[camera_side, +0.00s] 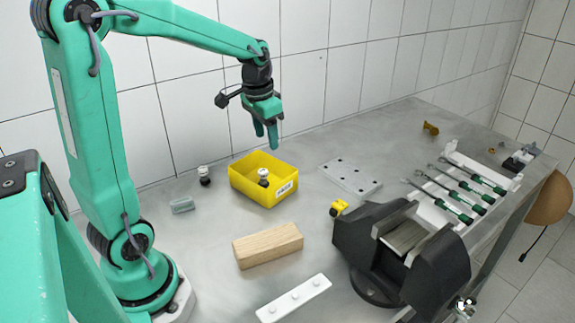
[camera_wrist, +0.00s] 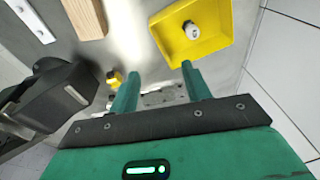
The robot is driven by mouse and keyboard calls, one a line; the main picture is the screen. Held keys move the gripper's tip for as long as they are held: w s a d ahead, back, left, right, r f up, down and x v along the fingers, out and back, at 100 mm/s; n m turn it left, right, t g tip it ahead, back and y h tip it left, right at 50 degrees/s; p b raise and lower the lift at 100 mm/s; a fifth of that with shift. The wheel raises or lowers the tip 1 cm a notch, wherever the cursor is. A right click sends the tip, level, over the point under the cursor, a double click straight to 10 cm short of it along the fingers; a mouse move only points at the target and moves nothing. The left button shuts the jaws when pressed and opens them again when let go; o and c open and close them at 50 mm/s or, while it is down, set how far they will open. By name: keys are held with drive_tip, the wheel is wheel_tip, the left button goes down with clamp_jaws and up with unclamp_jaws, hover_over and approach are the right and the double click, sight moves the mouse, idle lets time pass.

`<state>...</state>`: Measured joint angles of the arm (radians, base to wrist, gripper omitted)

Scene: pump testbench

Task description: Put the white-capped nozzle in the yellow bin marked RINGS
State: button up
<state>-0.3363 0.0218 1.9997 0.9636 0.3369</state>
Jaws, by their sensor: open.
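The yellow bin (camera_side: 240,185) stands on the grey bench, with a white label on its side too small to read. A white-capped nozzle (camera_side: 263,177) stands inside it. In the wrist view, the bin (camera_wrist: 214,53) and the nozzle in it (camera_wrist: 192,30) show at the upper right. My gripper (camera_side: 266,138) is above the bin's back side, fingers pointing down, apart from the nozzle. In the wrist view, my gripper (camera_wrist: 158,84) is open with nothing between its fingers.
A black vise (camera_side: 385,245) stands to the right, with a yellow fitting (camera_side: 338,208) beside it. A wood block (camera_side: 268,245) and a white strip (camera_side: 293,298) lie in front. A perforated plate (camera_side: 350,178) and a tool rack (camera_side: 455,185) lie farther right.

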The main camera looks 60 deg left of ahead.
drive_tip(key=s+d+r+t, duration=0.3)
drive_tip(key=s+d+r, duration=0.1)
drive_tip(key=s+d, duration=0.8)
drive_tip(key=shift+s+d+t+h, duration=0.3)
drive_tip(key=shift+s+d+t, duration=0.1)
drive_tip(key=shift+s, duration=0.65)
